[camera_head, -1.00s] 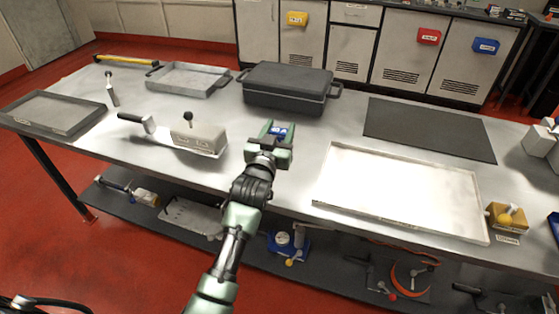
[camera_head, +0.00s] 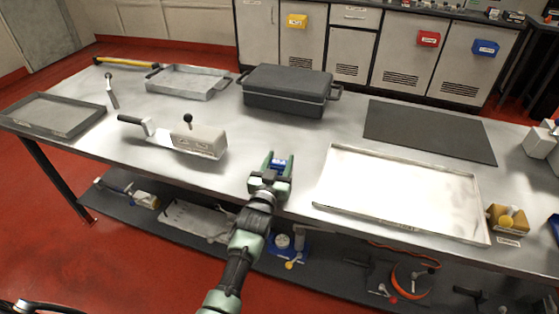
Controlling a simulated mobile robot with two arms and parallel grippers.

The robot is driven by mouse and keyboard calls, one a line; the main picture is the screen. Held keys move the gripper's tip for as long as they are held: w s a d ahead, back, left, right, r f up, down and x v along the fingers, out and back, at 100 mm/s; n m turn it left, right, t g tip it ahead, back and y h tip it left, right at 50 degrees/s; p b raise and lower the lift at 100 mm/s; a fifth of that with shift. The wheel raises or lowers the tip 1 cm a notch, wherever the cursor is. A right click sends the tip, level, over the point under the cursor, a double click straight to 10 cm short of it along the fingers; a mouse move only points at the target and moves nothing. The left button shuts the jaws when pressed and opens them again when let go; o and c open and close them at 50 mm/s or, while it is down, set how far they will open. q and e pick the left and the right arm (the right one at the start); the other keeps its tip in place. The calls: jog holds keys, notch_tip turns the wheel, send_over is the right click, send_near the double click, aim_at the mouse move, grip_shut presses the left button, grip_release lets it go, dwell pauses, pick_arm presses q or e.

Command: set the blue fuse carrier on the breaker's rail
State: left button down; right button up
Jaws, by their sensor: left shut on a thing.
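My left gripper (camera_head: 279,159) is above the near part of the steel bench (camera_head: 255,135), left of the white tray. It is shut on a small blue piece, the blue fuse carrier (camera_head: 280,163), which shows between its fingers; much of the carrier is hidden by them. A pale block with a black knob (camera_head: 200,141) sits on a flat metal strip with a black handle, left of the gripper and apart from it. It may be the breaker, but I cannot tell, and no rail is clear. My right gripper is not in view.
A large shallow white tray (camera_head: 400,233) lies to the right, a black mat (camera_head: 428,131) behind it. A dark lidded case (camera_head: 287,90) and a grey tray (camera_head: 188,82) stand at the back. A yellow block (camera_head: 507,219) sits right of the white tray. Bare bench surrounds the gripper.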

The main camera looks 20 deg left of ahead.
pick_arm(q)
jog(key=shift+f, duration=0.15)
jog(key=c, duration=0.7)
grip_release()
